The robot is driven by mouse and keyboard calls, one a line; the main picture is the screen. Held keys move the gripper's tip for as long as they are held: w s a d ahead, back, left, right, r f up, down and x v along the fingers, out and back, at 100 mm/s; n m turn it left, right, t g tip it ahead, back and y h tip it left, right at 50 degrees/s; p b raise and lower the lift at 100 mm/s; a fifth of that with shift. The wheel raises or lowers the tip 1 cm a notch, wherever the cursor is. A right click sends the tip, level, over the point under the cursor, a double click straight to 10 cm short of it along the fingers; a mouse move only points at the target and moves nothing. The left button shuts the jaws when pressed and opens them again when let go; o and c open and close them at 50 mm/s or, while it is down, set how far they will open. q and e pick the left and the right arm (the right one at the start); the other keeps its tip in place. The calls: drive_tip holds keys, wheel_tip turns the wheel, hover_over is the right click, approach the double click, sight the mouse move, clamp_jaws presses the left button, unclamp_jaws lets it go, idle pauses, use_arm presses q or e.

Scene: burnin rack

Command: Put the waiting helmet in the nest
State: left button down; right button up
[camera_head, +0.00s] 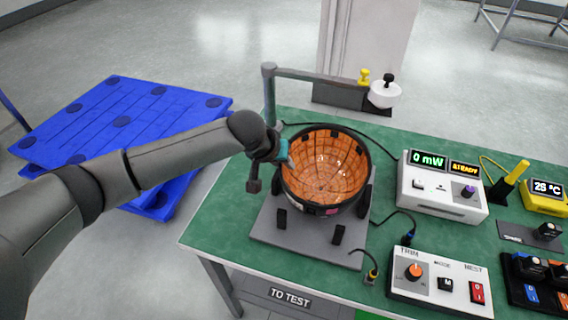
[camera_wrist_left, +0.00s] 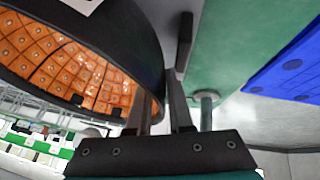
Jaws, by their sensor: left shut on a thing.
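The helmet (camera_head: 325,170) is a black bowl with an orange, dotted lining, open side up in the head view. It is over the nest (camera_head: 300,238), a grey base plate with short black posts on the green bench. I cannot tell whether the helmet rests fully in the nest or is held slightly above it. My left gripper (camera_head: 279,157) is shut on the helmet's left rim. In the left wrist view the fingers (camera_wrist_left: 163,100) are at the edge of the helmet (camera_wrist_left: 130,40), whose orange lining faces left. My right gripper is not in view.
A grey post and arm (camera_head: 310,75) with a white knob stand behind the helmet. A "0 mW" meter (camera_head: 440,188) and a trim box (camera_head: 438,285) stand to the right, with cables nearby. Blue pallets (camera_head: 120,125) lie on the floor at left.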

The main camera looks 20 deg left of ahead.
use_arm(q)
drive_tip(key=shift+r, duration=0.1)
drive_tip(key=shift+f, duration=0.5)
drive_tip(key=c, duration=0.8)
unclamp_jaws()
drive_tip(key=shift+f, duration=0.1)
drive_tip(key=shift+r, duration=0.3)
drive_tip(key=p+v, duration=0.3)
drive_tip(key=v, duration=0.9)
drive_tip(key=shift+r, duration=0.3)
